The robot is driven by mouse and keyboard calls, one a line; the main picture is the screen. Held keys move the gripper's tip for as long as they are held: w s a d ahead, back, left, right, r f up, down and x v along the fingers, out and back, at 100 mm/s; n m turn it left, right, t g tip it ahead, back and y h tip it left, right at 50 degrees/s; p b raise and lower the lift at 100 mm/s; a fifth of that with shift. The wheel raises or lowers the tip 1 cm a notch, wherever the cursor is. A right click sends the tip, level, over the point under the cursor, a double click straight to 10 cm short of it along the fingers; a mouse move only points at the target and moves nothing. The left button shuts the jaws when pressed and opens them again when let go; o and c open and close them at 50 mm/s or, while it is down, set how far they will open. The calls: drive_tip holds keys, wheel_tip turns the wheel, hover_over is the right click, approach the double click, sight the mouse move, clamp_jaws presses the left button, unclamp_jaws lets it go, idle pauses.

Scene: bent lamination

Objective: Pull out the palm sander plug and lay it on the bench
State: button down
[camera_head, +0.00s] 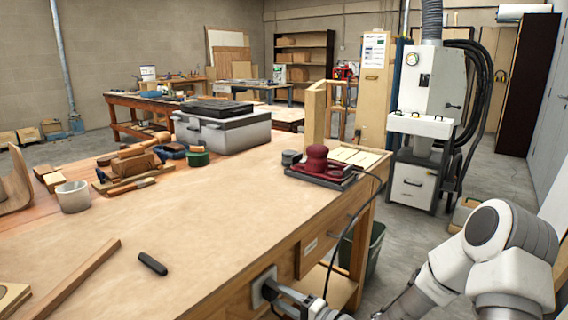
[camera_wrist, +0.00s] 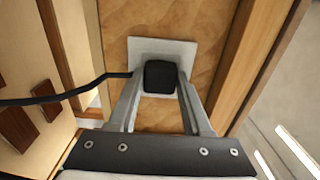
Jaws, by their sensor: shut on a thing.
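The palm sander (camera_head: 317,162), dark red with a dark base, sits on the bench (camera_head: 215,225) near its far right corner. Its black cord (camera_head: 345,230) hangs over the bench side down to the plug. The black plug (camera_wrist: 160,77) is between my gripper's fingers in the wrist view, with the cord leaving to the left. My gripper (camera_head: 275,288) is shut on the plug at the bench's side. The pale outlet plate (camera_wrist: 178,48) is directly behind the plug; it also shows in the head view (camera_head: 258,290). I cannot tell how deep the plug sits.
A dark cylindrical object (camera_head: 152,263) and a wooden strip (camera_head: 75,280) lie on the near bench top, with bare wood around them. A grey case (camera_head: 222,130) and hand tools stand farther back. A dark bin (camera_head: 362,248) stands beside the bench.

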drive_tip(key=shift+s+d, duration=0.1)
drive_tip(key=shift+v, duration=2.9)
drive_tip(key=d+r+m+t+h, duration=0.1)
drive_tip(key=d+m+t+h, duration=0.1)
drive_tip(key=d, duration=0.3)
drive_tip(key=w+d+r+m+t+h, duration=0.1)
drive_tip(key=d+m+t+h, duration=0.1)
drive_tip(key=d, duration=0.3)
drive_tip(key=shift+d+r+m+t+h, duration=0.3)
drive_tip(key=shift+d+r+t+h, duration=0.1)
drive_tip(key=shift+h, duration=0.3)
